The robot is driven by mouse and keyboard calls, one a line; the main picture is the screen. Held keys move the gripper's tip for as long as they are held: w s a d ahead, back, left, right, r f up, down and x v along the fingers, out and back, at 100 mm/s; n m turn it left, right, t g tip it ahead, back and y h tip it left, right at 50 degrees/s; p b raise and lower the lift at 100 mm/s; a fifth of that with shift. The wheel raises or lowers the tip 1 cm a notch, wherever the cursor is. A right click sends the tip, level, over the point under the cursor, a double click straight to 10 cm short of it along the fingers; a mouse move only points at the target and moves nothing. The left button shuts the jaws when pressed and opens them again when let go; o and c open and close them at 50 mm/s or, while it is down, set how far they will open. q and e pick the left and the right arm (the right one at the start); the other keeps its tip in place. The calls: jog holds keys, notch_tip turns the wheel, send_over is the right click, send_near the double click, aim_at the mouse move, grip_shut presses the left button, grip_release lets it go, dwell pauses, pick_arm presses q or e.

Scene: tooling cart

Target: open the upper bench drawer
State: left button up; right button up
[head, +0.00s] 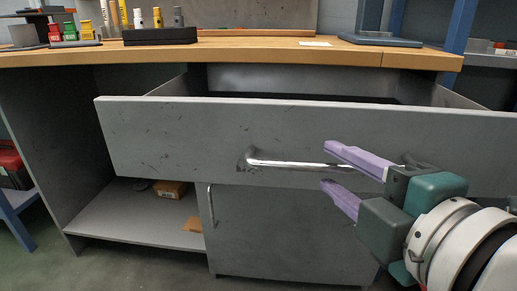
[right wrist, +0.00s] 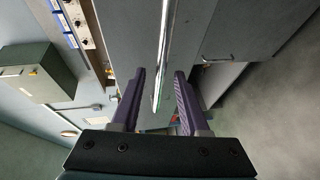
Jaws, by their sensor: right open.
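The upper bench drawer (head: 180,140) is pulled out, and its open inside shows behind the grey front panel. Its silver bar handle (head: 290,164) runs across the middle of the front. My right gripper (head: 328,166) is at the right part of the handle, its two purple fingers apart, one above and one below the bar. In the right wrist view the handle (right wrist: 162,45) lines up with the gap between the open fingers (right wrist: 159,85). Whether a finger touches the bar I cannot tell. My left gripper is not in view.
The wooden benchtop (head: 240,51) carries a black tool holder (head: 160,36) and small colored bins. Below the drawer is a closed cabinet door (head: 290,235) with its own handle. An open shelf (head: 130,218) with small boxes is on the left. Floor is free in front.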

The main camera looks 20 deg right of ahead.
jog(key=b+v, duration=0.1)
jog(key=v, duration=0.8)
jog(key=shift+s, duration=0.4)
jog(key=shift+a, duration=0.1)
